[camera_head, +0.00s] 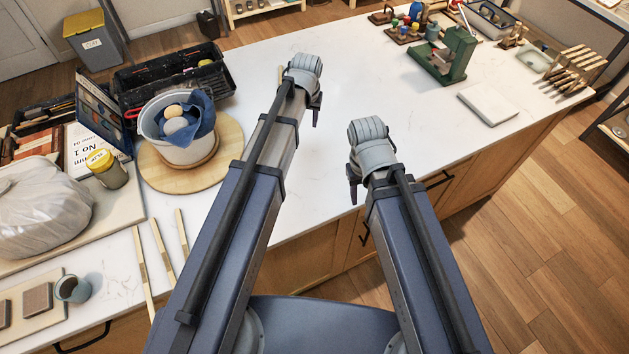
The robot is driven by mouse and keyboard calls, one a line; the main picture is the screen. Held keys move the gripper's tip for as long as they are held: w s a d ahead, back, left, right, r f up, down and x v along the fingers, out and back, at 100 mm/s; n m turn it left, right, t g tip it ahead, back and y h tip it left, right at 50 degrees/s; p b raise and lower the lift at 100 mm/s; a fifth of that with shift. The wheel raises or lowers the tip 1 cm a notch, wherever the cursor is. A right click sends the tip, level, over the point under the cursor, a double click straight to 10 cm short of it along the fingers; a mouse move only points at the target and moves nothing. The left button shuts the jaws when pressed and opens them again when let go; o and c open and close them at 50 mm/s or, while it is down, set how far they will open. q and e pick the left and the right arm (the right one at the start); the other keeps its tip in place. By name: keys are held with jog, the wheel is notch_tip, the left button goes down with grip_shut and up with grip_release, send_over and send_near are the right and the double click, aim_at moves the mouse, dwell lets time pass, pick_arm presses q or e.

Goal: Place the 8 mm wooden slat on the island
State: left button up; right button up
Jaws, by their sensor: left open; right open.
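Several pale wooden slats lie at the left front of the white worktop: a left slat (142,265), a middle slat (161,250) and a right slat (181,233). I cannot read their thickness marks, so I cannot tell which is 8 mm. The white island top (400,110) stretches to the back right. My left gripper (316,108) is over the island's middle, open and empty, far from these slats. A small tan piece (280,74) shows behind it, mostly hidden. My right gripper (353,188) is open and empty near the front edge.
A white bucket (165,150) with a blue cloth stands on a round board (228,160). A black toolbox (140,90), a yellow-lidded jar (107,169) and a small cup (72,289) are nearby. A green stand (443,57) and white slab (488,104) are right. The island's middle is clear.

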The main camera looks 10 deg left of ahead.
pick_arm(q)
jog(key=s+d+m+g, duration=0.1)
jog(key=s+d, duration=0.2)
jog(key=s, duration=0.8)
jog(key=s+d+m+g, duration=0.1)
jog(key=s+d+m, duration=0.1)
jog(key=s, duration=1)
jog(key=shift+s+d+f+g+y, duration=0.2)
jog(key=shift+d+g+y, duration=0.1)
jog(key=shift+d, duration=0.15)
jog(key=shift+w, duration=0.1)
